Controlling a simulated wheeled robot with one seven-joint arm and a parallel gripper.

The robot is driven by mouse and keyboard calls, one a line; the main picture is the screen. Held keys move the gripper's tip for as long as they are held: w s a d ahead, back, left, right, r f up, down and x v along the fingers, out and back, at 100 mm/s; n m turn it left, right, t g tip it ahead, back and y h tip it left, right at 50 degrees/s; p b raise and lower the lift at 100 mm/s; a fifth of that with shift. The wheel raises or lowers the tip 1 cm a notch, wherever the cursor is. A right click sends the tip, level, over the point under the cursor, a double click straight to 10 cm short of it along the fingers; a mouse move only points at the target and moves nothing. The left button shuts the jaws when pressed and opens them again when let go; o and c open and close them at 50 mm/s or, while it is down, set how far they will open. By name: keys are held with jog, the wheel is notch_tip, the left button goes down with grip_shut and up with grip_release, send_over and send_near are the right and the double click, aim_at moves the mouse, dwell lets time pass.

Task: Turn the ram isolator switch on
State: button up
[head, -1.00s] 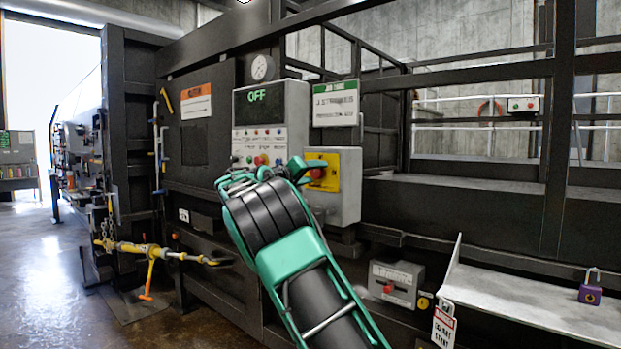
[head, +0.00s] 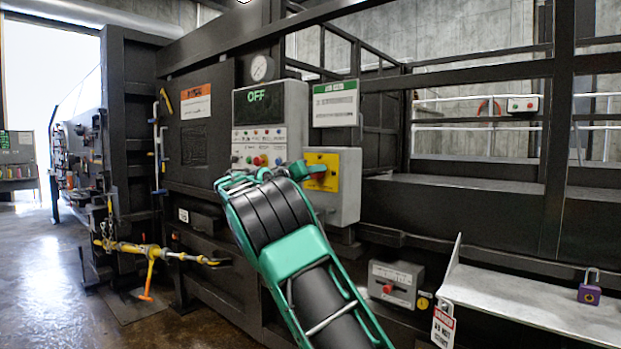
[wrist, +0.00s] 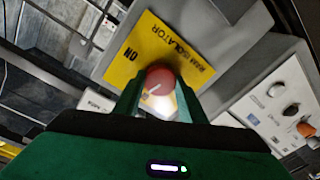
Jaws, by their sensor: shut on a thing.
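The ram isolator switch is a red round knob (wrist: 160,80) on a yellow plate (wrist: 150,45) in the wrist view. The plate reads "RAM ISOLATOR" and "ON", seen turned in the picture. My gripper (wrist: 158,98) has a green finger on each side of the knob and is shut on it. A pale pointer mark shows on the knob; which setting it stands at I cannot tell. In the head view the yellow plate (head: 330,170) is on a grey box (head: 345,205), and my green arm hides part of it.
The control panel (head: 265,125) left of the grey box has a display reading "OFF". A grey shelf (head: 530,305) with a purple padlock (head: 589,293) is at the right. A small grey box with a red button (head: 393,285) sits below.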

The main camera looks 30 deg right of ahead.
jog(key=shift+w+a+f+m+g+h, duration=0.1)
jog(key=shift+f+m+g+h, duration=0.1)
jog(key=shift+m, duration=2.45)
jog(key=shift+w+a+f+m+g+h, duration=0.1)
jog(key=shift+m+h, duration=0.1)
jog(key=shift+m, duration=2.4)
jog(key=shift+w+a+f+m+g+h, duration=0.1)
jog(key=shift+m+h, duration=0.1)
jog(key=shift+m, duration=2.45)
jog(key=o, duration=1)
jog(key=shift+o, duration=0.3)
jog(key=shift+s+d+r, duration=0.1)
jog(key=shift+r, duration=0.05)
jog(key=v, duration=1.1)
